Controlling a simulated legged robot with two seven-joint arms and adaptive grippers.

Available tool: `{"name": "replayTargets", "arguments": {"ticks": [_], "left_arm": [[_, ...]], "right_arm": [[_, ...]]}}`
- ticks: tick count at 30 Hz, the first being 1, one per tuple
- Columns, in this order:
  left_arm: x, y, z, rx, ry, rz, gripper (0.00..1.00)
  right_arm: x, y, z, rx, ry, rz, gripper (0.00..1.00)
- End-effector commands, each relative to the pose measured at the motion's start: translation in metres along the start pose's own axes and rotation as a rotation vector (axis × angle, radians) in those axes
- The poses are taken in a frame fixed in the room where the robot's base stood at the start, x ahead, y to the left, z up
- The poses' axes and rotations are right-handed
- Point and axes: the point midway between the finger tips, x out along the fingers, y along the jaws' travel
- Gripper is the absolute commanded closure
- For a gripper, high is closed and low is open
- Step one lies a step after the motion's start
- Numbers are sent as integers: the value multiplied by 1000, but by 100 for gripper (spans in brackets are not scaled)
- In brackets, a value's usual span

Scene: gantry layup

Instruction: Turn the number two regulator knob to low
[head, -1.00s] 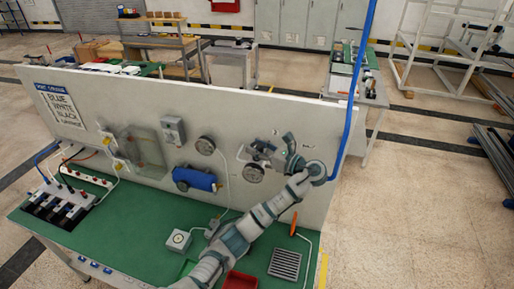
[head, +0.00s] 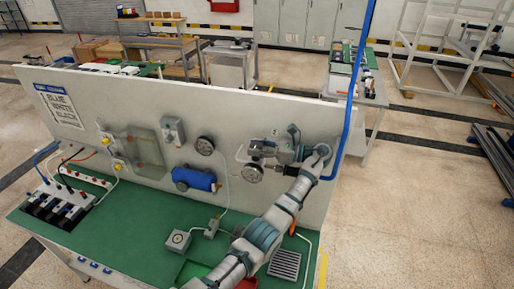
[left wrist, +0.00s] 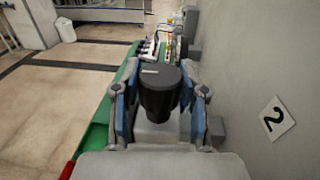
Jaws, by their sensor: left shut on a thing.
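The number two regulator's black knob (left wrist: 160,92) has a pale mark on its top and sits between the two fingers of my left gripper (left wrist: 160,100) in the left wrist view. The fingers are shut on the knob's sides. A white tag with a "2" (left wrist: 277,118) is on the panel to the right. I cannot read the knob's setting. My right gripper is not in view.
The upright grey panel (head: 100,95) stands behind a green bench top (head: 150,215). A second gauge (head: 205,145), a blue cylinder (head: 194,180) and a grey box (head: 173,131) are left of my gripper. A blue pipe (head: 354,110) rises at the panel's right end.

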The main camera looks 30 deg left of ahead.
Motion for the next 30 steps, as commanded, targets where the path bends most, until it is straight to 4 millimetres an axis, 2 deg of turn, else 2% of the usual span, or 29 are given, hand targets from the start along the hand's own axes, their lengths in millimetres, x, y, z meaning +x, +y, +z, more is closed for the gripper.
{"name": "replayTargets", "arguments": {"ticks": [5,6,9,20,23,30], "left_arm": [[0,0,-3,7,3,1,93],[0,0,-3,7,3,1,55],[0,0,-2,5,2,0,32],[1,1,4,-1,1,0,32],[1,0,17,-3,1,0,32],[0,-1,66,-2,0,0,32]], "right_arm": [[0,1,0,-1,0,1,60],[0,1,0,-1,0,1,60],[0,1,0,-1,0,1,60],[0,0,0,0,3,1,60],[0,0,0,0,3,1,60],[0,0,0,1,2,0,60]]}}
